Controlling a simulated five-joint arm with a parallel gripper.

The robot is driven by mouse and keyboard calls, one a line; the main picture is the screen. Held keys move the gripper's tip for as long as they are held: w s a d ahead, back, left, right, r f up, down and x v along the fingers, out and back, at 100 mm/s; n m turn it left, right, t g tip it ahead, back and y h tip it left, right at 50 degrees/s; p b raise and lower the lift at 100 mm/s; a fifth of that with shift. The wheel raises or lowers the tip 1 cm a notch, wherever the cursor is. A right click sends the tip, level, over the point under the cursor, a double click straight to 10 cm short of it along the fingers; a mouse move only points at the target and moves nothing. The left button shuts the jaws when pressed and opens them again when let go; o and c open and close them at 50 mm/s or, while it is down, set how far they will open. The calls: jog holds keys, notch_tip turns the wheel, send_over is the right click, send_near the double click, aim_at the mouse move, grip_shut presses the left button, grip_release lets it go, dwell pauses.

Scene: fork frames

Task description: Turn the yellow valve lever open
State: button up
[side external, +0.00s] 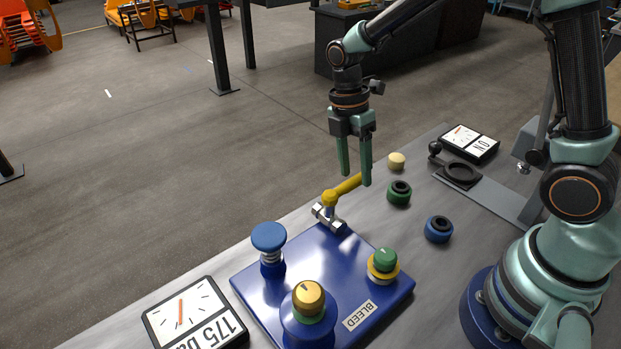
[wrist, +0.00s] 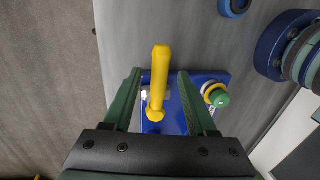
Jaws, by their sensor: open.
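The yellow valve lever (side external: 347,187) sits on a silver valve fitting (side external: 328,216) at the far edge of the blue panel (side external: 258,305). In the side view it points up and right from its pivot, away from the panel. My gripper (side external: 356,180) is above and around the lever's free end, fingers pointing down. In the wrist view the lever (wrist: 158,80) lies between the two green fingers of my gripper (wrist: 158,74), with a gap on each side. The gripper is open. I cannot tell how deep the fingertips reach beside the lever.
The panel carries a blue knob (side external: 269,237), a gold knob (side external: 308,298) and a green button (side external: 386,259). Loose round caps, green (side external: 399,193), blue (side external: 438,229) and cream (side external: 397,161), stand right of the lever. A gauge (side external: 194,318) lies at front left.

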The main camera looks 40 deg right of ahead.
jog(key=shift+s+f, duration=0.1)
jog(key=shift+f, duration=0.4)
grip_shut()
jog(key=shift+r, duration=0.1)
dwell(1.1)
